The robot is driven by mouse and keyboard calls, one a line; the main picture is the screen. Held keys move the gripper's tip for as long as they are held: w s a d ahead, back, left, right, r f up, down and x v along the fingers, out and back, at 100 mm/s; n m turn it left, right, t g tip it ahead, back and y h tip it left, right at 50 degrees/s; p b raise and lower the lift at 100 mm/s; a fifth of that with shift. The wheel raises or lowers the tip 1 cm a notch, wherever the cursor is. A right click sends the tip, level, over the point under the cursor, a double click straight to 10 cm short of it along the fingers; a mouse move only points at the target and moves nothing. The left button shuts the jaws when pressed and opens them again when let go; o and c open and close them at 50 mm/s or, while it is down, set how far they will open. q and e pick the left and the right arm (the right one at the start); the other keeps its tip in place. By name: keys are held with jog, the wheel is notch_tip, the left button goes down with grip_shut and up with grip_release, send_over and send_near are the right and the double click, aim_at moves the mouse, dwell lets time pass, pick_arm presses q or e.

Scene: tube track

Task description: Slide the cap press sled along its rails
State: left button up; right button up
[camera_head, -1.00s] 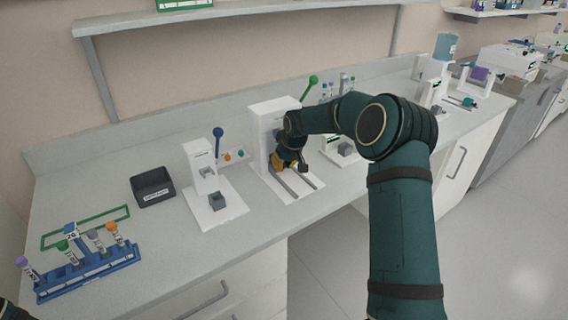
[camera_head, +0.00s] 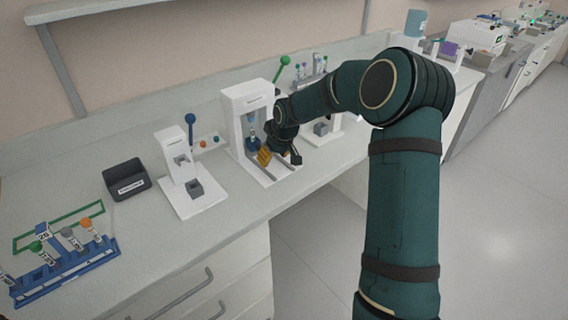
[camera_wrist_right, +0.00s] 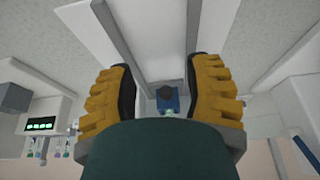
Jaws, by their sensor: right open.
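The white cap press (camera_head: 234,106) stands on the bench with a green-knobbed lever (camera_head: 284,62). Two grey rails (camera_head: 262,170) run forward on its base. A blue sled (camera_head: 252,144), with something dark on top, sits inside the press at the back of the rails. In the right wrist view the blue sled (camera_wrist_right: 168,101) shows between and beyond the fingers, apart from them. My right gripper (camera_head: 280,157) is open in front of the press, above the rails; its yellow-padded fingers also show in the wrist view (camera_wrist_right: 165,95). My left gripper is out of view.
A smaller white press (camera_head: 172,148) with a blue-knobbed lever and a dark box (camera_head: 126,180) stand to the left. A blue tube rack (camera_head: 66,272) is at the lower left. Another white station (camera_head: 322,132) stands close right. The bench front is clear.

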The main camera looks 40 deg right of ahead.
jog(key=s, duration=0.5)
jog(key=shift+s+d, duration=0.15)
jog(key=shift+d, duration=0.1)
jog(key=shift+s+f, duration=0.1)
